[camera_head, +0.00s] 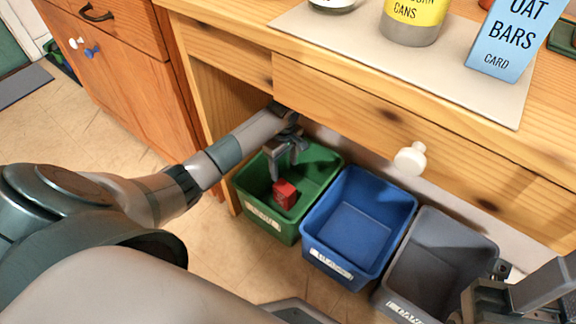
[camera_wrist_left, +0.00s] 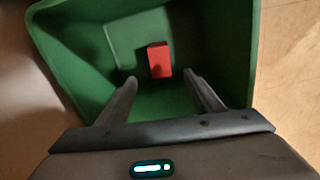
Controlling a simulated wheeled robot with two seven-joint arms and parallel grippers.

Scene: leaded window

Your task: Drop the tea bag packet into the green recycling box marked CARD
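The tea bag packet is a small red box (camera_head: 285,194) inside the green recycling box (camera_head: 322,170). The green box's front label is too blurred to read surely. My left gripper (camera_head: 286,165) reaches down into the green box, above the packet. In the left wrist view, the fingers (camera_wrist_left: 162,92) are spread wide and empty, with the red packet (camera_wrist_left: 159,60) beyond their tips, apart from both. I cannot tell whether the packet rests on the floor of the green box (camera_wrist_left: 245,60). My right gripper (camera_head: 505,288) is partly visible at the lower right; its fingers are unclear.
A blue box (camera_head: 360,222) and a grey box (camera_head: 440,255) stand right of the green one, under the wooden counter. A drawer with a white knob (camera_head: 410,158) overhangs them. A yellow-labelled can (camera_head: 415,15) and a blue OAT BARS carton (camera_head: 510,40) stand above.

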